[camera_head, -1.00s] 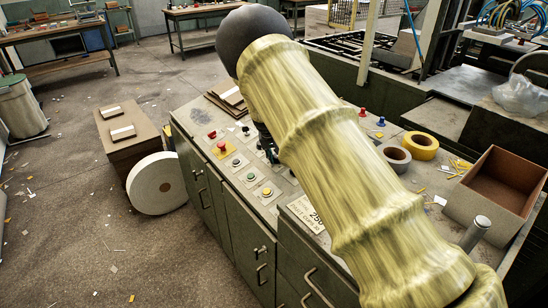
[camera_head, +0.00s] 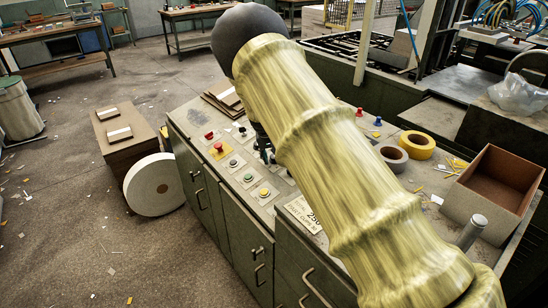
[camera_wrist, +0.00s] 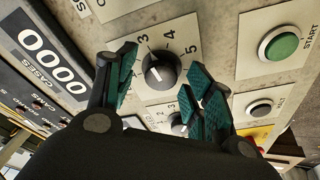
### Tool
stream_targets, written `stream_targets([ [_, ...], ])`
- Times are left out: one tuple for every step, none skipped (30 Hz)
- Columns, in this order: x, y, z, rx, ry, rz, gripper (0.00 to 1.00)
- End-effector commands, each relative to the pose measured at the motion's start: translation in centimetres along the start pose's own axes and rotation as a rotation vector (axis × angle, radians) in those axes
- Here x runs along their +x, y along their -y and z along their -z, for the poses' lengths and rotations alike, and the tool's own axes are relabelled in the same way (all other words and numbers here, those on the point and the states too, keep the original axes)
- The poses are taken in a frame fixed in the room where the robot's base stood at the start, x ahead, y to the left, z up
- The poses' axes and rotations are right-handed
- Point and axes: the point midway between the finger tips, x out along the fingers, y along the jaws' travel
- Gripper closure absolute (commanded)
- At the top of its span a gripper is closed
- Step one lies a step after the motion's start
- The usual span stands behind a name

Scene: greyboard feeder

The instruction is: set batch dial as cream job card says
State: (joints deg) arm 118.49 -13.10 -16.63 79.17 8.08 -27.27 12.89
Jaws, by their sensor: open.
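In the wrist view a black round dial (camera_wrist: 160,71) with a white pointer mark sits on a cream plate numbered around it; 3, 4 and 5 show. I cannot read surely which number the pointer meets. My gripper (camera_wrist: 164,80) is open, its teal-padded fingers on either side of this dial, with no clear contact. A second numbered dial (camera_wrist: 179,123) lies below, partly hidden by the right finger. I cannot tell which is the batch dial. In the head view a cream card (camera_head: 303,213) lies on the console, partly behind my arm; "250" shows, the smaller print is unclear.
Near the dials are a green START button (camera_wrist: 283,44), a dark button (camera_wrist: 260,107) and a counter reading 0000 (camera_wrist: 50,62).

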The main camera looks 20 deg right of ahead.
Motion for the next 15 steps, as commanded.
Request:
stream_targets([
  [-0.7, 0.1, 0.1, -0.001, -0.002, 0.001, 0.48],
  [-1.0, 0.1, 0.1, -0.001, -0.003, 0.001, 0.48],
  [-1.5, 0.1, 0.1, -0.001, -0.003, 0.001, 0.48],
  [-1.9, 0.1, 0.1, -0.001, -0.002, 0.001, 0.48],
  [-2.4, 0.1, 0.1, -0.001, -0.003, 0.001, 0.48],
  [-3.1, 0.1, 0.1, -0.001, -0.004, 0.001, 0.48],
  [-3.6, 0.0, 0.1, -0.001, -0.003, 0.001, 0.48],
  [-4.1, 0.0, 0.0, 0.000, -0.003, 0.000, 0.48],
  [-4.8, -0.1, 0.0, 0.000, -0.002, 0.000, 0.48],
  [-5.3, -0.1, -0.1, 0.000, -0.001, 0.000, 0.48],
  [-5.8, -0.2, -0.1, 0.001, -0.001, 0.000, 0.48],
  [-6.5, -0.2, -0.1, 0.002, -0.001, 0.000, 0.48],
  [-7.0, -0.2, -0.1, 0.002, 0.000, 0.000, 0.48],
  [-7.4, -0.2, -0.2, 0.002, 0.001, 0.000, 0.48],
  [-8.1, -0.2, -0.2, 0.001, 0.000, 0.000, 0.48],
])
